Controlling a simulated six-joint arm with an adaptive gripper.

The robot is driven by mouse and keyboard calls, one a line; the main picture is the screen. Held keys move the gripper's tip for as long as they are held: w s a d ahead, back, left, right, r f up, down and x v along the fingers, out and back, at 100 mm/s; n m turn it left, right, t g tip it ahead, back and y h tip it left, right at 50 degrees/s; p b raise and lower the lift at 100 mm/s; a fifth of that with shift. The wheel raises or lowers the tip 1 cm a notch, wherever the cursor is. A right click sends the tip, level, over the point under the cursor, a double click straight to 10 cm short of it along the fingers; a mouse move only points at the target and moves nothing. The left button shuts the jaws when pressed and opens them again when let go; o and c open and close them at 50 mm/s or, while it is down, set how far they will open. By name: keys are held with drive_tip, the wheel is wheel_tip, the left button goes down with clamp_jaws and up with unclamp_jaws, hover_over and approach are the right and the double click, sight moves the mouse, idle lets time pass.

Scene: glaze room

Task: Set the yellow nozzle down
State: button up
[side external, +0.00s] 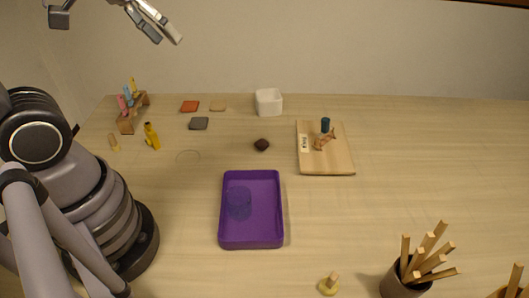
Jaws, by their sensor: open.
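A small yellow piece (151,136) stands on the table at the left, a little in front of the wooden rack; it looks like a nozzle or a small bottle. The rack (126,123) holds pink, blue and yellow slim pieces, and its yellow piece (134,86) is at the back end. I cannot tell for sure which yellow piece is the nozzle. My gripper (112,24) is at the top left, partly cut off by the frame edge. Its fingers are wide apart with nothing between them, high above the table and clear of both yellow pieces.
A purple tray (225,232) lies mid-table. A wooden board (328,165) carries a dark blue cylinder and a small brown figure. A pot of sticks (402,284) stands front right.

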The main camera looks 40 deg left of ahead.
drive_tip(key=s+a+r+m+y, duration=0.1)
drive_tip(key=s+a+m, duration=0.1)
drive_tip(key=s, duration=0.5)
drive_tip(key=shift+a+r, duration=0.3)
drive_tip(key=shift+r, duration=0.05)
